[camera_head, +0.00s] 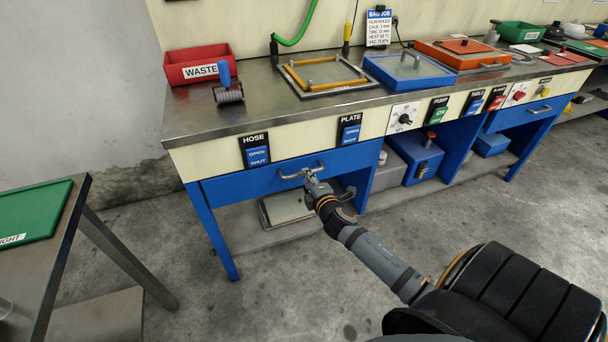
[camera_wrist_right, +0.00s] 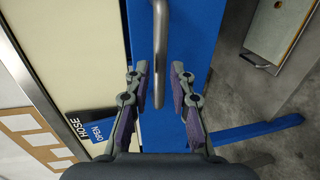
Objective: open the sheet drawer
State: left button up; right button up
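A blue drawer front (camera_head: 240,187) with a metal bar handle (camera_head: 301,172) sits under the left end of the bench. It looks shut; I see no sheet label on it. My right gripper (camera_head: 310,176) is at the right part of this handle. In the right wrist view the gripper (camera_wrist_right: 160,75) is open, with its two fingers on either side of the handle's near end (camera_wrist_right: 163,35). I cannot tell whether they touch it. The blue drawer front (camera_wrist_right: 185,35) lies behind. My left gripper is not in view.
Another blue drawer with a handle (camera_head: 540,109) is at the bench's right. A red waste bin (camera_head: 197,68), a roller (camera_head: 228,92) and a yellow frame (camera_head: 325,74) are on top. A side table (camera_head: 75,215) stands left. Open floor lies in front.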

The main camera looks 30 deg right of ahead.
jog(key=shift+x, duration=1.95)
jog(key=shift+c, duration=0.4)
grip_shut()
